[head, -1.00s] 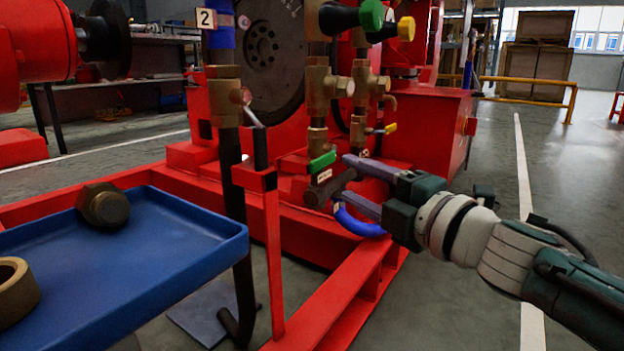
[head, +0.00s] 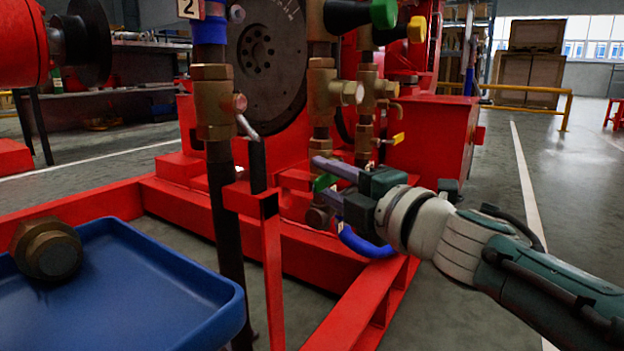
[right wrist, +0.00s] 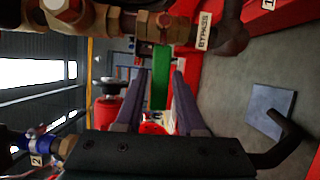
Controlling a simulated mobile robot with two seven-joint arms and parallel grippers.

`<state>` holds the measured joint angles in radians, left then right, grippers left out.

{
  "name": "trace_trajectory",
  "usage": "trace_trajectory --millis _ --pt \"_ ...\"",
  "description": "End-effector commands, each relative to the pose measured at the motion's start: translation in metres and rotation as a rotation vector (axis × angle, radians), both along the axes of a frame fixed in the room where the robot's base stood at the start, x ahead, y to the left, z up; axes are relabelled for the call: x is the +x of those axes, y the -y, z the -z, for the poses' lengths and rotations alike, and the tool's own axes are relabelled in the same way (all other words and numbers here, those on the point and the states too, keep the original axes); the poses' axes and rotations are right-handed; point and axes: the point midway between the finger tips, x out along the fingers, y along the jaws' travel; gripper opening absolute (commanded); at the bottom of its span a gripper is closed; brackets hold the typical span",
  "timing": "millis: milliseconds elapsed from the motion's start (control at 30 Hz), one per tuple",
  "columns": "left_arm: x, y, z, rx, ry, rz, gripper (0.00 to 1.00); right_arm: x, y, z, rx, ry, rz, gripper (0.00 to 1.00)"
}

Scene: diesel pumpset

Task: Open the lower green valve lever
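The lower green valve lever (head: 325,182) is on the brass pipework in front of the red pumpset, partly hidden by my right gripper (head: 321,179). In the right wrist view, the green lever (right wrist: 161,76) reaches in between the two grey-purple fingers of my right gripper (right wrist: 159,82). The gripper is open, with a visible gap on each side of the lever. The brass valve body (right wrist: 150,26) is just beyond the fingertips. My left gripper is not in view.
A green knob (head: 384,13) and a yellow knob (head: 416,29) are above. A smaller yellow lever (head: 397,139) is right of the green one. A blue hose (head: 362,244) curves below my gripper. A red post (head: 271,260) and blue tray (head: 215,289) stand left.

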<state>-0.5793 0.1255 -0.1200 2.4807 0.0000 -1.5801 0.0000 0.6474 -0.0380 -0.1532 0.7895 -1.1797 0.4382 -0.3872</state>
Motion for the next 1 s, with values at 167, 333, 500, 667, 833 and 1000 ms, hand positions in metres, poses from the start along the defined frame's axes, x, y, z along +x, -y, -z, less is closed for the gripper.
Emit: trace_trajectory --millis 167,333,500,667,833,1000 --pt "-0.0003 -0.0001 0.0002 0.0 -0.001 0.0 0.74 0.0 0.0001 -0.0002 0.0 0.0 0.0 0.17" --pt "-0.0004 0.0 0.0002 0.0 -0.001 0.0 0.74 0.0 0.0002 -0.0002 0.001 0.001 0.0 0.0" --pt "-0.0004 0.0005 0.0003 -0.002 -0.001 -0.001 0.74 0.0001 0.0003 -0.0003 0.001 0.001 0.0 0.0" --pt "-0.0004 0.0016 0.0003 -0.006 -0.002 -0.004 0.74 0.0001 0.0003 -0.0003 0.001 0.001 0.0 0.0" --pt "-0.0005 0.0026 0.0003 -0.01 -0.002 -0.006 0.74 0.0001 0.0003 -0.0003 0.001 0.001 0.0 0.0" --pt "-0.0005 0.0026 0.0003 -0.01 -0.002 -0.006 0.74 0.0001 0.0003 -0.0003 0.001 0.001 0.0 0.0"
